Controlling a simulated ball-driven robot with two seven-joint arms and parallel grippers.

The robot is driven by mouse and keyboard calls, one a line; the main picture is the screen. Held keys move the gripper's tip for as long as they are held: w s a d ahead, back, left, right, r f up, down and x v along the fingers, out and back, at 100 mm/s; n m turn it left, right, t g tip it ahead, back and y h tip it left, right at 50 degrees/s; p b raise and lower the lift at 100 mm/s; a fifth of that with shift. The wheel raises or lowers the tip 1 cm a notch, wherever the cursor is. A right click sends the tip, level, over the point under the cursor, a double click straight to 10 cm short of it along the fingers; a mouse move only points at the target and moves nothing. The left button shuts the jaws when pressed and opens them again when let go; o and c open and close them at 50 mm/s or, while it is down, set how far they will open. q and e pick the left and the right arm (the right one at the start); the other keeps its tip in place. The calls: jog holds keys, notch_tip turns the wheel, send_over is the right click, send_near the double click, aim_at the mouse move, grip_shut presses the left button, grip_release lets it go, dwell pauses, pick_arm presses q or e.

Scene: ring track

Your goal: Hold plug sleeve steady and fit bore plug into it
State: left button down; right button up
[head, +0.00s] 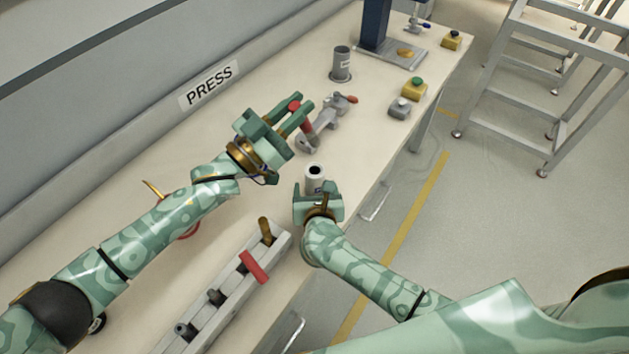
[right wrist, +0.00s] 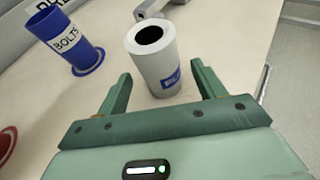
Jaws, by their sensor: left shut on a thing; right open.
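The plug sleeve (head: 315,178) is a pale upright cylinder with a dark round bore on top. It stands on the bench, and its blue label shows in the right wrist view (right wrist: 152,62). My right gripper (head: 318,190) is open, with one finger on each side of the sleeve's lower part. The right wrist view shows these fingers (right wrist: 160,88) apart from its sides. My left gripper (head: 303,107) is above and up-left of the sleeve, shut on a red piece (head: 305,127), apparently the bore plug. The fingers hide part of that piece.
A grey clamp (head: 335,112) with a red handle lies beyond the sleeve. A blue BOLTS cup (right wrist: 68,42) stands to its left in the wrist view. A grey rack (head: 228,292) lies at the front. A grey labelled cup (head: 341,65) and button boxes (head: 414,90) stand farther back.

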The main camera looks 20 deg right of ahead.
jog(key=shift+x, duration=2.4)
jog(key=c, duration=1.1)
pick_arm(q)
jog(key=shift+r, duration=0.1)
